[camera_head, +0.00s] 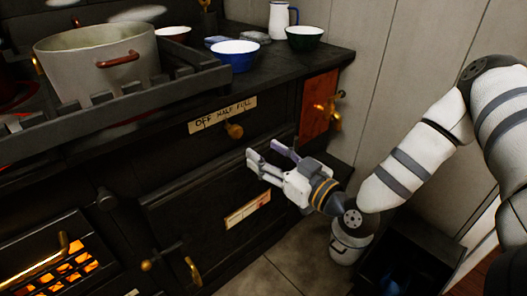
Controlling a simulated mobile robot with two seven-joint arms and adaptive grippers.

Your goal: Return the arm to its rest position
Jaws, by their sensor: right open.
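My right arm comes in from the right edge, bent at the elbow. Its right gripper (269,160) is open, with nothing between its fingers. It is in front of the dark stove's (180,200) drawer and oven-door front, below the worktop. I cannot tell whether the fingers touch the stove front. My left gripper is out of view.
A large pot (95,65) stands behind the stove rail. A blue bowl (235,57), a green bowl (304,38) and a white jug (280,18) stand on the worktop. A lit grate (60,265) is lower left.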

